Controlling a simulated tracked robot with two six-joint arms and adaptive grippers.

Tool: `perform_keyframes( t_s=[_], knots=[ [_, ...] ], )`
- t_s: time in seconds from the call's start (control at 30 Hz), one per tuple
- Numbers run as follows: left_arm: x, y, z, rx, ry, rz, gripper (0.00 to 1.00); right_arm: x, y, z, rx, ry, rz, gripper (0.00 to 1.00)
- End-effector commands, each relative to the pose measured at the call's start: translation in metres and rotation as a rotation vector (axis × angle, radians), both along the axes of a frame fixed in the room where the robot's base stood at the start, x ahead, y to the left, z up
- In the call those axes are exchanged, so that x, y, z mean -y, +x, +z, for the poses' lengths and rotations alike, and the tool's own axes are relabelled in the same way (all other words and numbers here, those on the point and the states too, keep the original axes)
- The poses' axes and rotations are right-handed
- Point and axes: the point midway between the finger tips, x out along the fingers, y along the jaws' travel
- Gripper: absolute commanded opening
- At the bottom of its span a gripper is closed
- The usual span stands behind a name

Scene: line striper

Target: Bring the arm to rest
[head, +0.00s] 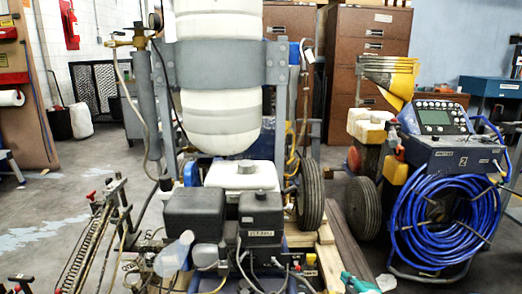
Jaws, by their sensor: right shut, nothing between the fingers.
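My right gripper (350,279) shows only in part at the bottom edge of the head view, right of centre, as a small teal and dark shape. It is shut and empty. It appears low in front of the line striper (240,175), apart from the blue hose; whether it touches anything near it I cannot tell. Most of my right arm is out of the frame. My left gripper is not in view.
The striper's black engine cover (194,212) and white tank stand in the middle. A coiled blue hose (440,225) hangs on a machine at right. Brown cabinets (365,45) stand behind. Bare floor (50,215) shows at left.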

Motion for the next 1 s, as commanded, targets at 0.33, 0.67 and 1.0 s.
perform_keyframes(
  t_s=[0.33, 0.67, 1.0],
  knots=[
    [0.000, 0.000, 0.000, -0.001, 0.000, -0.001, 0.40, -0.041, -0.074, -0.114, -0.380, 0.430, -0.151, 0.00],
    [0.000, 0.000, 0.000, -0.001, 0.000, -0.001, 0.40, -0.091, -0.244, -0.230, -0.970, 0.958, -0.687, 0.00],
    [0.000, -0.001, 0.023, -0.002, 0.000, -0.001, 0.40, -0.117, -0.357, -0.233, -1.244, 1.133, -1.176, 0.00]
  ],
)
